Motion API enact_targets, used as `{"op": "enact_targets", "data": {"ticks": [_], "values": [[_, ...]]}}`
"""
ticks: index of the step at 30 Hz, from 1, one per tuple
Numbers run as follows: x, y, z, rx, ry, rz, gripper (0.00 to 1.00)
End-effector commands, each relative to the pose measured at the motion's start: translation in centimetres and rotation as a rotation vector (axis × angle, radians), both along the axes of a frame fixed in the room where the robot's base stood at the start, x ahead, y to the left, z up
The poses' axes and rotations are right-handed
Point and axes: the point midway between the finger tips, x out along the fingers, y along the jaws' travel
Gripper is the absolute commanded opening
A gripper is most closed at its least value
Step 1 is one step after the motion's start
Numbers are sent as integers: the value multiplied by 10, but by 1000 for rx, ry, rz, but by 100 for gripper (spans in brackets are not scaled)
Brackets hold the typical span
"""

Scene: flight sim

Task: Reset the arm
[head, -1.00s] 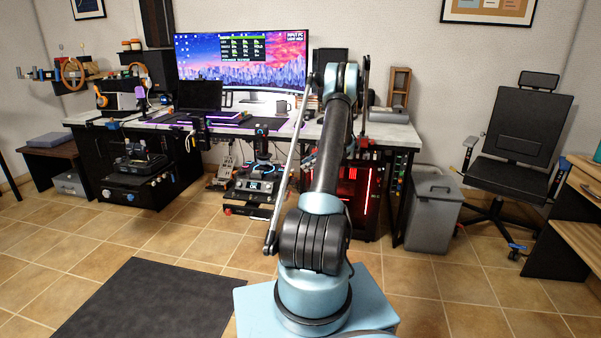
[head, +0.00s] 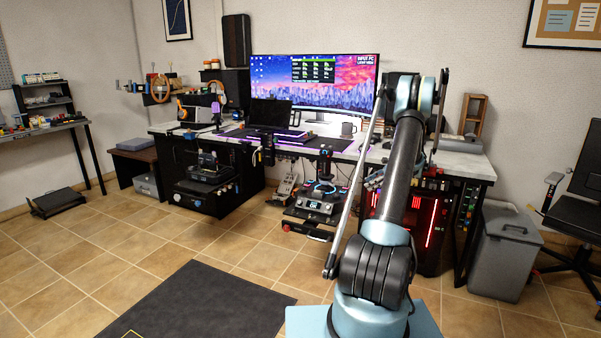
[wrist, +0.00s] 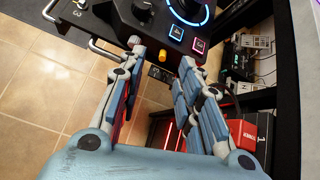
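My arm rises from its light blue base in the lower right of the head view and reaches up toward the desk. In the head view its end is hidden behind its own links. In the wrist view my gripper (wrist: 163,58) has its two fingers apart with nothing between them. Beyond the fingertips is a black control panel (wrist: 125,22) with a round blue-lit dial, lit square buttons and an orange knob. I cannot tell whether the fingers touch it.
The desk (head: 465,165) with a wide monitor (head: 335,83) stands ahead. A joystick stand (head: 322,190) is in front of it. A grey bin (head: 505,250) and a black chair (head: 585,190) are at right. A dark mat (head: 195,310) lies on open tiled floor.

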Motion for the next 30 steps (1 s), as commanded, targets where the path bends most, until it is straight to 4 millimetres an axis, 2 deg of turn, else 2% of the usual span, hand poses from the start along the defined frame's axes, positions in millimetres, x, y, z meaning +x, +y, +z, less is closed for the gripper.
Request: {"op": "enact_targets", "data": {"ticks": [1, 6, 15, 23, 30], "values": [[-6, 11, 13, -22, -7, 22, 32], [-28, 41, 51, -104, -42, 102, 32], [-77, 93, 108, -248, -102, 250, 32], [-131, 134, 146, -367, -156, 386, 32], [-188, 168, 172, -473, -203, 520, 32]]}}
